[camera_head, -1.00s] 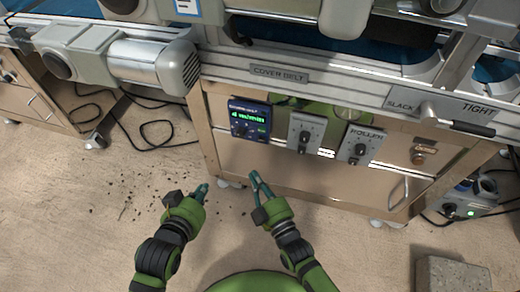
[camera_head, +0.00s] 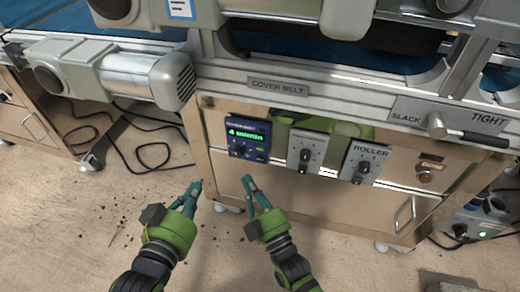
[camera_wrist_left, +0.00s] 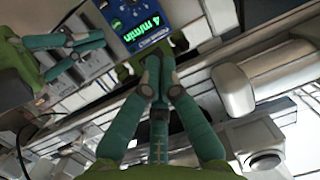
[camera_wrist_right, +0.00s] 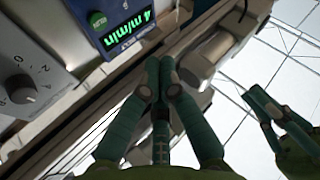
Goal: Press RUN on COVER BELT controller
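The COVER BELT controller (camera_head: 247,140) is a dark blue panel on the cabinet front, below the COVER BELT label (camera_head: 278,87). Its green display reads 4 m/min; it also shows in the left wrist view (camera_wrist_left: 150,18) and the right wrist view (camera_wrist_right: 118,12). My left gripper (camera_head: 193,190) is shut and empty, below and left of the controller. My right gripper (camera_head: 248,180) is shut and empty, just below it. Both appear apart from the panel.
A SLACK/TIGHT lever (camera_head: 465,133) is further right. A motor (camera_head: 150,75) juts out at upper left. Floor cables lie at left; floor before the cabinet is open.

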